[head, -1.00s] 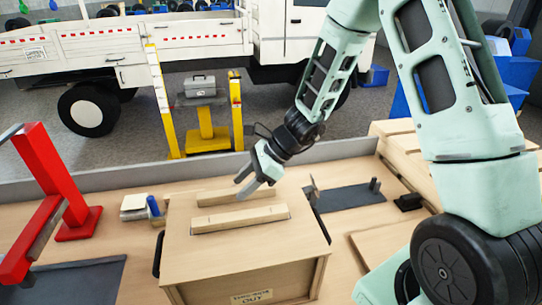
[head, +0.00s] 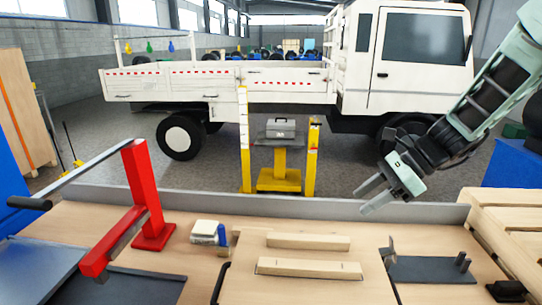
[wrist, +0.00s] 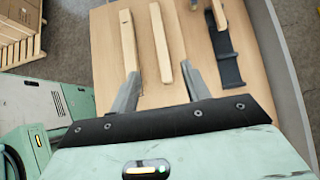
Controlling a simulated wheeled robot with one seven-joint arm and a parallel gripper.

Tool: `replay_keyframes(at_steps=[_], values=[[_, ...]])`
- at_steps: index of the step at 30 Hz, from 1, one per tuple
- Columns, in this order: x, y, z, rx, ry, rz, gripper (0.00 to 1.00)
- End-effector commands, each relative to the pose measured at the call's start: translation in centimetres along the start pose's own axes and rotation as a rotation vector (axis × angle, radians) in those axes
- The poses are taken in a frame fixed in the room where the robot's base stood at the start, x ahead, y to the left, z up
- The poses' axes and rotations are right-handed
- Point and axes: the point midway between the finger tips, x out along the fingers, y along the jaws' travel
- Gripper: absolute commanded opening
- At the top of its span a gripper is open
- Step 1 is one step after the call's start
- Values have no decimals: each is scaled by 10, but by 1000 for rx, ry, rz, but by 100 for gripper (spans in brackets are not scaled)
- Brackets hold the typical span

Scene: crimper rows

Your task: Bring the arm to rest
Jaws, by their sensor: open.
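My gripper (head: 372,198) is open and empty in the head view, held in the air above the back edge of the workbench, at the right. In the wrist view my gripper (wrist: 161,82) shows both grey fingers spread apart with nothing between them that they touch. The bars also show beyond the fingers in the wrist view (wrist: 160,42).
A red lever press (head: 147,200) stands at the left. Wooden pallets (head: 505,225) stand at far right. A white truck (head: 400,60) is behind.

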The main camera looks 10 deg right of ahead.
Motion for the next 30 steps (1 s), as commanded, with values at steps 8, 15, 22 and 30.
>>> replay_keyframes(at_steps=[8, 15, 22, 30], values=[[66, 86, 28, -562, 137, 255, 47], [118, 211, 26, -1587, 257, 654, 47], [129, 266, 14, -2261, 263, 885, 47], [130, 275, 12, -2417, 257, 936, 47]])
